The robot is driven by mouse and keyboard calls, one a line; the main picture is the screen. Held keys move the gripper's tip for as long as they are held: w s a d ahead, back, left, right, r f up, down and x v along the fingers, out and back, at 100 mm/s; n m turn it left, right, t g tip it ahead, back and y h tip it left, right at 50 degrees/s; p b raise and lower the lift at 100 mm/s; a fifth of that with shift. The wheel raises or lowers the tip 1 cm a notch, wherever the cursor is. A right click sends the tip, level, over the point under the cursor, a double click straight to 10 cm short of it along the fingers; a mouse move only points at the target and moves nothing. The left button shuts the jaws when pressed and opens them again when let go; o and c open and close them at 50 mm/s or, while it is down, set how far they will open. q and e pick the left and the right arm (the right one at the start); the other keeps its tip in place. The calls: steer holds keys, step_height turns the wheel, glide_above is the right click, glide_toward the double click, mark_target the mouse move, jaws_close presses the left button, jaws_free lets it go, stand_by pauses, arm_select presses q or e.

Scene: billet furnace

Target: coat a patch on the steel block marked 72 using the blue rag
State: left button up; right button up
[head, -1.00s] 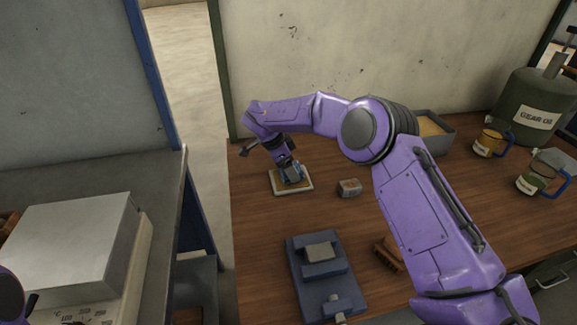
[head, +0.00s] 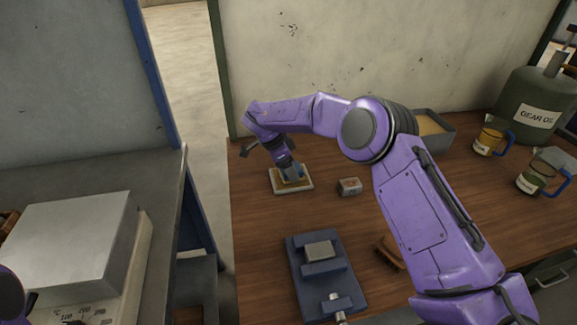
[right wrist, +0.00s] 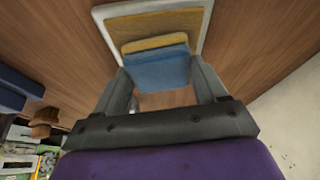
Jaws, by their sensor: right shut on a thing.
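My right gripper (head: 291,170) is shut on the blue rag (right wrist: 157,70), which sits between its fingers in the right wrist view. The rag's far edge is ochre. The rag is over a shallow white-rimmed tray (head: 277,189) with an ochre surface; I cannot tell whether they touch. A small grey block (head: 349,187) with a reddish mark lies on the bench right of the tray. Another grey steel block (head: 319,250) sits in a blue vise-like fixture (head: 310,282). No number 72 is readable on either. My left gripper is not clearly in view.
A brush (head: 388,254) lies right of the fixture. A bin (head: 436,134), mugs (head: 488,138) and a gear oil can (head: 540,105) stand at the back right. A metal-topped box with a dial (head: 70,245) is on the left bench. A gap separates the benches.

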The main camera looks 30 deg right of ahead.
steer(key=shift+r+p, duration=3.4)
steer(key=shift+r, duration=0.15)
steer(key=shift+f, duration=0.1)
